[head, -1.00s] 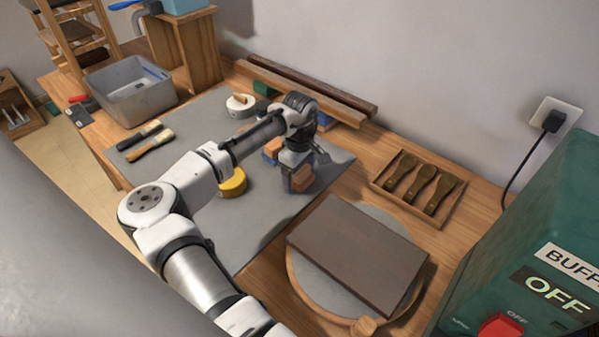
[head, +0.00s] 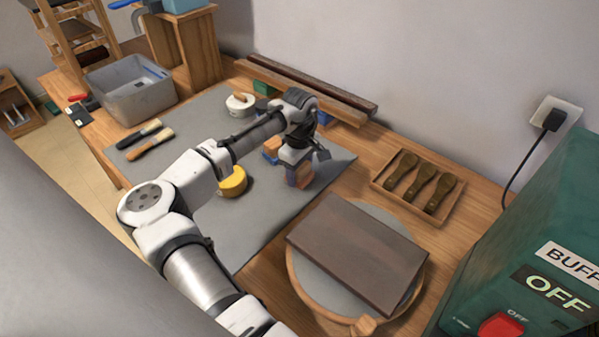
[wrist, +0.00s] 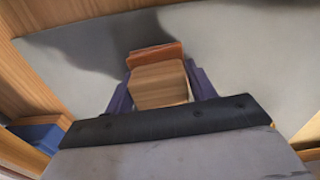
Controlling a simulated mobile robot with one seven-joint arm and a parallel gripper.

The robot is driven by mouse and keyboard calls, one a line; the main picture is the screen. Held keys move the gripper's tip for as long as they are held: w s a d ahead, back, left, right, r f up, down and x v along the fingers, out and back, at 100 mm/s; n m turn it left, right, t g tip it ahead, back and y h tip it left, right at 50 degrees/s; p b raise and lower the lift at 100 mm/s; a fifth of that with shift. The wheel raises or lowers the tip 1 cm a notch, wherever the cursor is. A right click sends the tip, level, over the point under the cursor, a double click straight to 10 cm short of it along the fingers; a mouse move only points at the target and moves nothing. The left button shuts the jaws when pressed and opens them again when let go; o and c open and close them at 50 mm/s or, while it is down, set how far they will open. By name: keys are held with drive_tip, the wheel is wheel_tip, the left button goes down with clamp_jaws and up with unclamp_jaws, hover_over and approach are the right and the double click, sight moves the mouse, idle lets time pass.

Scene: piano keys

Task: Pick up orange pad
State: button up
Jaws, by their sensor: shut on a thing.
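The orange pad (wrist: 155,54) shows in the wrist view as an orange-brown layer on a light wooden block (wrist: 160,85). My gripper (wrist: 160,90) has its two purple-blue fingers on either side of the block and is shut on it. In the head view my gripper (head: 299,174) points down over the grey mat, with the orange-brown piece (head: 304,175) between its fingers. The fingers partly hide the piece. I cannot tell clearly how far it is above the mat.
Another orange-brown and blue block (head: 272,149) stands just left of my gripper. A yellow round item (head: 233,181) and a white pot (head: 240,103) are on the grey mat (head: 205,120). A dark slab (head: 358,252) lies on a round board at front right. A tool tray (head: 415,187) is right.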

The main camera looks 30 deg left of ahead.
wheel_tip(320, 180, up, 19)
drive_tip(key=b, duration=0.3)
drive_tip(key=shift+r, duration=0.2)
drive_tip(key=shift+o, duration=1.4)
drive_tip(key=shift+c, duration=0.9)
drive_tip(key=shift+f, duration=0.1)
